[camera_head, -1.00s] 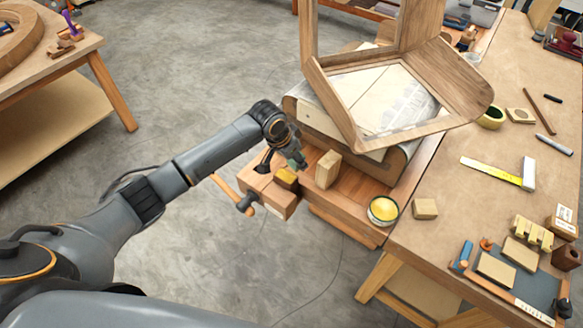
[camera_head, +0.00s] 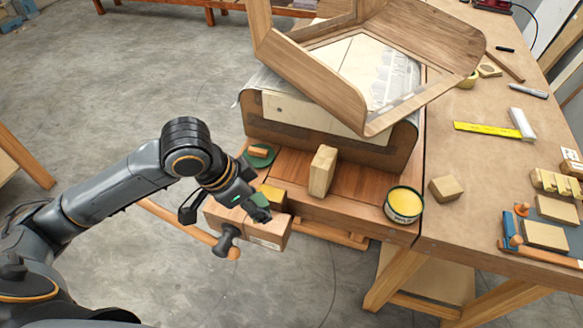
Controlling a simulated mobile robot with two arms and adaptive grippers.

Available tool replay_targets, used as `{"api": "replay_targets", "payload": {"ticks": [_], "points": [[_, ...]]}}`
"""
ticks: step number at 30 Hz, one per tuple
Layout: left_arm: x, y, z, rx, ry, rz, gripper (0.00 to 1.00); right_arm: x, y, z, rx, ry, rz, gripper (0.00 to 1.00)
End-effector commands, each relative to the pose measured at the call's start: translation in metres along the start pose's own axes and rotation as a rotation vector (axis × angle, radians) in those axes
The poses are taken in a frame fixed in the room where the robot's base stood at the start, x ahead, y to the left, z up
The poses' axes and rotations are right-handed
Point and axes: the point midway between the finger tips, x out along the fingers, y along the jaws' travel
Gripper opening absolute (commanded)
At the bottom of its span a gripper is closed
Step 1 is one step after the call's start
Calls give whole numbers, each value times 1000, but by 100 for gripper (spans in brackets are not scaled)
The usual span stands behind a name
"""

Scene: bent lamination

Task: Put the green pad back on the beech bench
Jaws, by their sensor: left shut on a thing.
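My left gripper (camera_head: 258,209) reaches in from the left and points down over the left end of the beech bench (camera_head: 375,188). It is shut on a small dark green piece, which looks like the green pad (camera_head: 263,199), mostly covered by the fingers. The fingers are just in front of a yellow block (camera_head: 272,198) by the bench's wooden vise (camera_head: 262,231). Whether the pad touches the vise or block cannot be told. My right gripper is not in view.
A round green thing with an orange-brown piece (camera_head: 261,155) lies behind the gripper. An upright wooden block (camera_head: 323,171) and an open yellow tin (camera_head: 404,205) stand on the bench. A large bent wooden frame (camera_head: 310,82) rests on a form behind. Bare bench top lies between block and tin.

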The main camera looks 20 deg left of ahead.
Motion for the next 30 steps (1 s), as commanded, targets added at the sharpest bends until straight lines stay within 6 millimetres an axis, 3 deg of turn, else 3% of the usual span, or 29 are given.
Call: {"api": "replay_targets", "payload": {"ticks": [5, 24, 30], "points": [[4, -18, -20, 2, 4, 3, 15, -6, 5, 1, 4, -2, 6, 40], [49, -132, -125, 2, 3, 3, 15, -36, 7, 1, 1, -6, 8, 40], [70, -135, -119, 5, 0, 3, 15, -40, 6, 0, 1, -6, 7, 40]]}}
